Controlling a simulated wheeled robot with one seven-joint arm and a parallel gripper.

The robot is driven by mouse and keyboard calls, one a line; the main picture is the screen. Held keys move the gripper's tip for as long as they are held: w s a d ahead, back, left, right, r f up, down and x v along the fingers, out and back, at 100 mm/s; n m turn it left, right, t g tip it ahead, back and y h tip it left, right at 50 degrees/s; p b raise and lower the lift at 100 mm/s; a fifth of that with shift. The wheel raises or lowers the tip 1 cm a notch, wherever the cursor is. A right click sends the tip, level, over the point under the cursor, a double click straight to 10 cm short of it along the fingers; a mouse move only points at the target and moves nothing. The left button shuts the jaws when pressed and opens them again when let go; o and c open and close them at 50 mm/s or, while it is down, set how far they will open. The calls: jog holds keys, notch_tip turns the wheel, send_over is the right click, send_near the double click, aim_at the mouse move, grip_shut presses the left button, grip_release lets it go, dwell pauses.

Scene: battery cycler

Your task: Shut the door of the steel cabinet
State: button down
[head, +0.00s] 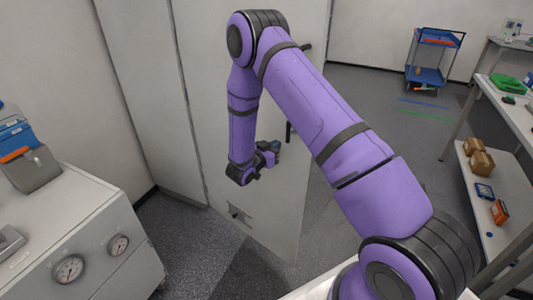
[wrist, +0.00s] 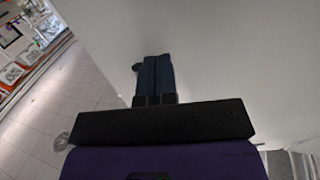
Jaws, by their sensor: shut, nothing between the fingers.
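The steel cabinet's door (head: 270,220) is a tall pale grey panel in the middle of the head view. It appears to stand open, at an angle to the grey panels on its left. A dark vertical handle (head: 288,132) sits near its right edge. My gripper (head: 275,147) is in front of the door, just left of and below the handle. In the wrist view my gripper (wrist: 153,62) has its dark fingers together and empty, close to a pale surface that looks like the door (wrist: 240,60). I cannot tell whether they touch it. My arm hides part of the door.
A white bench unit (head: 100,215) with dials stands at the lower left. A shelved table (head: 505,190) with boxes is on the right. A blue cart (head: 425,75) stands at the back. Grey floor (head: 360,110) is clear beyond the door's right edge.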

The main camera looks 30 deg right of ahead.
aim_at(283, 141)
jog(key=shift+x, duration=2.2)
jog(key=shift+d, duration=0.1)
